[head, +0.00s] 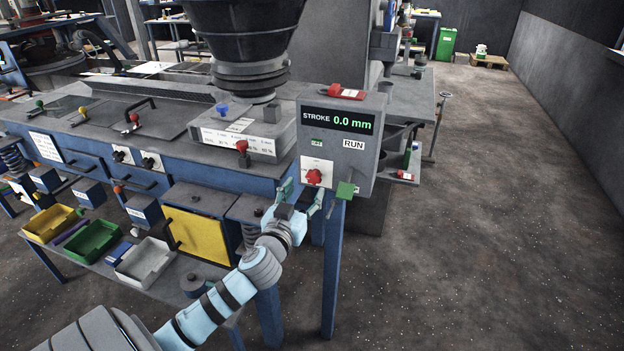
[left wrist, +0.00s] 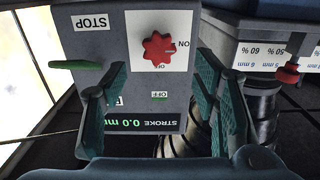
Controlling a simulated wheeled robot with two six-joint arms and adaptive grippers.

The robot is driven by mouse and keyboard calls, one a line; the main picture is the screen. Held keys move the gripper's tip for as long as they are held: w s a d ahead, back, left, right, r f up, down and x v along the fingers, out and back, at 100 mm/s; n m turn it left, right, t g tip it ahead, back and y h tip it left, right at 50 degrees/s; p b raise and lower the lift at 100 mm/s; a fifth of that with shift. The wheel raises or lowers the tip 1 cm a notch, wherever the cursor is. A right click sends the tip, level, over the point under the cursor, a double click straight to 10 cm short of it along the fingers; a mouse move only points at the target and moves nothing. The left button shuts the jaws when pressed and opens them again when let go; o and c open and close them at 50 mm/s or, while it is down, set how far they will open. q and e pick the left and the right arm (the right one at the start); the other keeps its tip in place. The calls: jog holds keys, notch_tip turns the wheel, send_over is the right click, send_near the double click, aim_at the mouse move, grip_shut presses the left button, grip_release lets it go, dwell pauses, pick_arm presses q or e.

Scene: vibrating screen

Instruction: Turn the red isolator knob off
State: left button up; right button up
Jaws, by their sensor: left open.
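The red star-shaped isolator knob (head: 314,177) sits on a white plate on the grey control box (head: 367,147). In the left wrist view, which is upside down, the knob (left wrist: 157,50) has a small pale mark on its side towards the "ON" lettering; "OFF" is partly hidden by the knob. My left gripper (head: 302,198) is open and empty, in front of and slightly below the knob. Its teal fingers (left wrist: 162,82) stand apart in the wrist view, with the knob beyond their tips, roughly centred and apparently untouched. My right gripper is not in view.
The box display (head: 350,121) reads "STROKE 0.0 mm". A green lever (head: 346,189) sticks out at the box's lower right. A red-handled part (head: 242,147) stands left of the box. A lower shelf holds yellow, green and grey bins (head: 145,262). Floor at right is clear.

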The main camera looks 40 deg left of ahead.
aim_at(312, 178)
pick_arm(q)
jog(key=x, duration=0.5)
jog(key=shift+w, duration=0.3)
jog(key=shift+w+a, duration=0.1)
jog(key=shift+w, duration=0.2)
jog(key=c, duration=1.1)
